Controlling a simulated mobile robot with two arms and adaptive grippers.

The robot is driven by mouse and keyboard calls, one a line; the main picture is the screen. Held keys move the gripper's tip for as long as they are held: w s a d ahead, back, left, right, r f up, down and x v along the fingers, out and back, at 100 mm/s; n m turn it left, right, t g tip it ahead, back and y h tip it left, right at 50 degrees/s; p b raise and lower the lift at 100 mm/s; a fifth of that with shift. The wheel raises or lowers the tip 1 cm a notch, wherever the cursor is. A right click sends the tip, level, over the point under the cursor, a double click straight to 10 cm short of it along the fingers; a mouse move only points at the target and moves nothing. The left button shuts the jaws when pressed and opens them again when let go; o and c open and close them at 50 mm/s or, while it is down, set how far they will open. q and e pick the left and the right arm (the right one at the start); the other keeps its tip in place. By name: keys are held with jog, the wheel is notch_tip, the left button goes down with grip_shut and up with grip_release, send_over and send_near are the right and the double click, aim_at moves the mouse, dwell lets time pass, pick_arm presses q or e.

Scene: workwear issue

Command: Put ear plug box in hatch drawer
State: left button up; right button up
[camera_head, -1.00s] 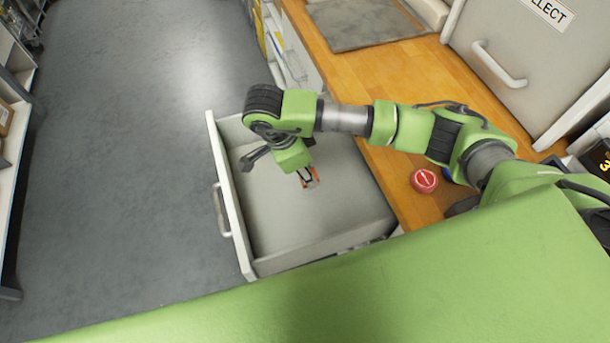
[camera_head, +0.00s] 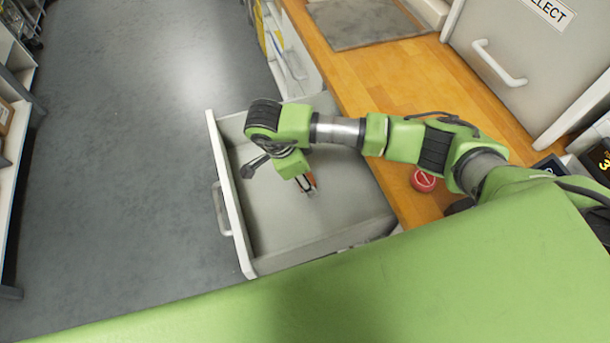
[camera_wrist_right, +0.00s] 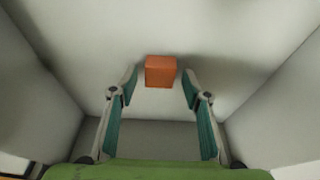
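The ear plug box is a small orange block, seen in the right wrist view (camera_wrist_right: 160,71) inside the drawer. In the head view the orange box (camera_head: 310,180) shows partly behind my fingers. The hatch drawer (camera_head: 275,215) is pulled out, light grey inside with a white front. My right gripper (camera_head: 308,190) points down inside it. In the right wrist view its fingertips (camera_wrist_right: 160,76) stand apart on either side of the box, with a gap on each side. Whether the box rests on the drawer floor is hard to tell. My left gripper is out of view.
A wooden counter (camera_head: 400,85) runs along the drawer's right side, with a grey mat (camera_head: 365,22) and a red button (camera_head: 423,180) on it. A grey hatch with a handle (camera_head: 500,62) stands at upper right. Open floor (camera_head: 120,150) lies left of the drawer.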

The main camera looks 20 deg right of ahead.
jog(key=shift+r, duration=0.15)
jog(key=shift+a+r, duration=0.15)
jog(key=shift+r, duration=0.15)
jog(key=b+v, duration=0.1)
jog(key=v, duration=1)
jog(key=shift+r, duration=0.25)
